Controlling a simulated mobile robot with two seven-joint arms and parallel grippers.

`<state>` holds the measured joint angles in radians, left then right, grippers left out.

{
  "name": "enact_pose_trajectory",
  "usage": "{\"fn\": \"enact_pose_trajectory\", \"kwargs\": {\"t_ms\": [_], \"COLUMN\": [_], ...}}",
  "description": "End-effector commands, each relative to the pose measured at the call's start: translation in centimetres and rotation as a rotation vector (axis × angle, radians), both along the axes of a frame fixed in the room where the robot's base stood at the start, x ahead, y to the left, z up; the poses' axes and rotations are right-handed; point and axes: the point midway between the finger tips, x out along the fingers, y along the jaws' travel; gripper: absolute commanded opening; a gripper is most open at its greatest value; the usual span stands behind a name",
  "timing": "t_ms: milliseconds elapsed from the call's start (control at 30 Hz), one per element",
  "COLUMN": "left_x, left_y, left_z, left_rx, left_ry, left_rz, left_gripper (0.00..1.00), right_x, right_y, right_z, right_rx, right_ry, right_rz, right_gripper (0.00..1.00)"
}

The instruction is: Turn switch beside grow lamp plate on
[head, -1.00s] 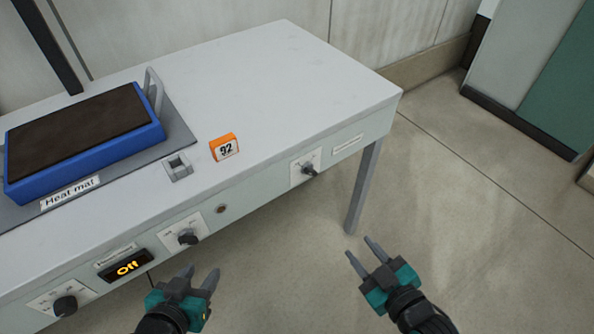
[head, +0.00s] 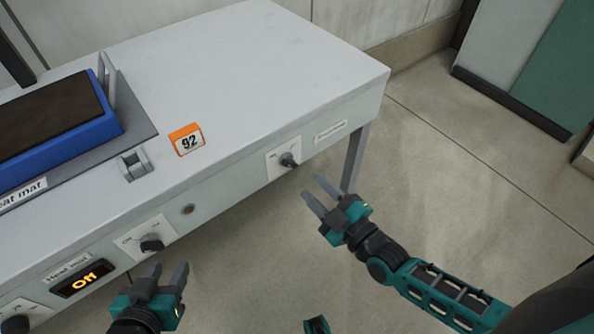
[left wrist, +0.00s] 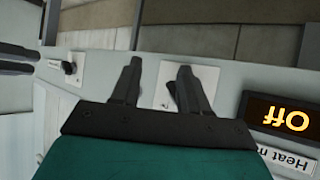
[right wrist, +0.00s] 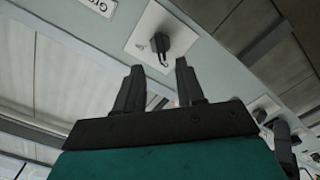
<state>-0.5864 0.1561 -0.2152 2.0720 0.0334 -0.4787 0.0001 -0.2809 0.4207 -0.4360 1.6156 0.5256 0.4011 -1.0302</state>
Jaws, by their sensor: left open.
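The grow lamp switch is a dark rotary knob (head: 289,160) on a white dial plate at the right end of the table's front panel. The small label plate (head: 331,131) is to its right; its text starts "Gro" in the right wrist view (right wrist: 101,6). In that view the knob (right wrist: 160,43) is just beyond the fingertips, apart from them. My right gripper (head: 314,187) is open and empty, just in front of and right of the knob. My left gripper (head: 168,269) is open and empty below the middle knob (head: 151,243). The dial's small lettering is unreadable.
The heat mat display (head: 82,279) reads "Off", with another knob (head: 17,324) at lower left. On the table are a blue tray (head: 105,127), a grey rocker-like fitting (head: 134,166) and an orange block marked 92 (head: 187,140). The floor at right is clear.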

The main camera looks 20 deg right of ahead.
Motion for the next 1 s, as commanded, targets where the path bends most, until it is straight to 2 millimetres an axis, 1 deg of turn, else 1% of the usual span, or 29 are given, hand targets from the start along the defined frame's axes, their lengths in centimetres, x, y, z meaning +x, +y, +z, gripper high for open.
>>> {"fn": "enact_pose_trajectory", "kwargs": {"t_ms": [33,200,300,400,533,767,867,1000], "left_x": [0.0,-0.2,-0.3,-0.3,-0.4,-0.3,-0.3,-0.3], "left_y": [0.0,0.0,0.0,0.0,0.0,-0.1,-0.2,-0.2], "left_z": [-0.4,-1.1,-1.4,-1.6,-1.7,-1.7,-1.6,-1.6], "left_rx": [0.000,0.000,0.000,0.000,0.000,-0.006,-0.009,-0.009], "left_ry": [0.001,0.004,0.007,0.009,0.010,0.010,0.010,0.010], "left_rz": [0.000,0.000,0.000,0.000,0.001,0.005,0.007,0.008], "left_gripper": [0.45,0.45,0.45,0.45,0.45,0.45,0.45,0.45], "right_x": [1.2,4.1,5.3,6.1,6.5,6.5,6.5,6.5], "right_y": [0.4,1.5,1.9,2.2,2.4,2.4,2.4,2.4], "right_z": [-0.1,-0.1,-0.1,-0.1,-0.1,-0.1,-0.1,0.0], "right_rx": [0.000,0.000,0.000,0.000,0.000,-0.001,0.000,0.000], "right_ry": [-0.004,-0.001,-0.001,0.001,0.001,0.002,0.001,0.001], "right_rz": [-0.001,0.000,-0.001,-0.001,0.000,0.001,0.000,0.000], "right_gripper": [0.38,0.38,0.38,0.38,0.38,0.38,0.31,0.17]}}
